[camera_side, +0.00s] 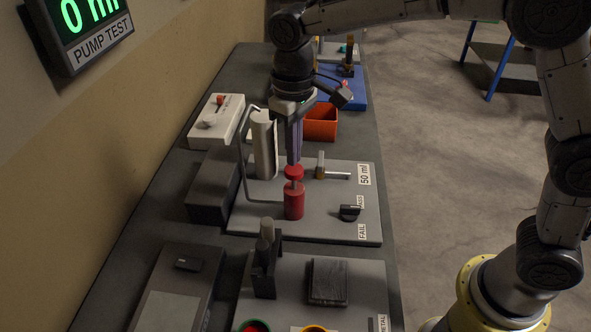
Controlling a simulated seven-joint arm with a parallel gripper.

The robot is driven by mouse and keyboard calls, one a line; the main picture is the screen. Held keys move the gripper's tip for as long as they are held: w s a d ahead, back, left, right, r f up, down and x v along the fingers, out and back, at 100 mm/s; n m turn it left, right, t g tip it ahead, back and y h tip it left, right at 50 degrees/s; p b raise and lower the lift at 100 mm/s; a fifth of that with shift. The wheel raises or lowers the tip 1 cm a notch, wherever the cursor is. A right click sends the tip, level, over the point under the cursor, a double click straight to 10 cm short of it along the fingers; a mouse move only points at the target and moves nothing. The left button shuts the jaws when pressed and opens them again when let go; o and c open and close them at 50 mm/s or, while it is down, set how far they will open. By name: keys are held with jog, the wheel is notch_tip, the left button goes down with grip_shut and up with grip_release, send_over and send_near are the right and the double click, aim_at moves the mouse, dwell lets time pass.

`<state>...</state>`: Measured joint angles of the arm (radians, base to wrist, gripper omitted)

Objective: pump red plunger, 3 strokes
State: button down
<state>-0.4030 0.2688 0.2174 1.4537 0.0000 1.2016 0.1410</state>
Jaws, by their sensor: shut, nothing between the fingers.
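The red plunger (293,172) is a round knob on top of a red cylinder (294,203), standing upright on a grey panel (262,222). A narrow gap with a stem shows between knob and cylinder. My gripper (294,161) points straight down, shut and empty, directly over the knob. Its fingertips are at the knob's top; I cannot tell whether they touch it.
A black knob (349,212) and a small lever valve (322,170) are to the right. An orange bin (321,122) is behind. A second panel (375,285) lies in front.

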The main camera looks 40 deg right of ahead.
aim_at(294, 169)
jog(key=shift+f, duration=2.5)
jog(key=shift+r, duration=2.5)
jog(key=shift+f, duration=2.5)
jog(key=shift+r, duration=2.5)
